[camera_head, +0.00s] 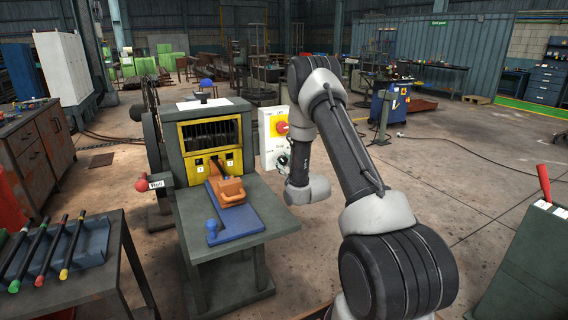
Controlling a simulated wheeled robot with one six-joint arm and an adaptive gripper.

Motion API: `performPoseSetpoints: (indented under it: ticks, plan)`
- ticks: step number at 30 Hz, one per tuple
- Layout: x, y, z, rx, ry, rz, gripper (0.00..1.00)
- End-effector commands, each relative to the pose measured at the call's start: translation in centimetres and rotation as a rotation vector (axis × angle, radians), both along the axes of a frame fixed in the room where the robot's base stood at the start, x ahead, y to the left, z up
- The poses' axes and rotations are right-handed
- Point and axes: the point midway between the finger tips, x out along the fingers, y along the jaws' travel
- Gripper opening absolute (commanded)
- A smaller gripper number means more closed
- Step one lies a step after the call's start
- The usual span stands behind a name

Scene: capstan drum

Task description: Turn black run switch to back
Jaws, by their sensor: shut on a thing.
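A white switch box (267,150) stands just right of the yellow-framed machine. A red knob on a yellow plate (281,127) is on its upper part. The black run switch (281,160) is on the lower part of the box, small and partly covered. My gripper (286,164) is at the black switch, mostly hidden by my own wrist, and is shut on it. The switch's exact angle is too small to read.
The machine (203,140) has an orange block on a blue plate (236,226) on its front table. A red-knobbed lever (142,184) sticks out at left. A rack of rods (58,250) is at lower left. Open floor lies right of my arm.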

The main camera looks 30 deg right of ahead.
Motion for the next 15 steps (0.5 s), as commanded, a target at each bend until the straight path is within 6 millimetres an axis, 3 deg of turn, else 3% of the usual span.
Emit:
performPoseSetpoints:
  ticks: [15]
  plan:
    - [-0.04,0.05,-0.09,-0.260,0.001,0.000,0.14]
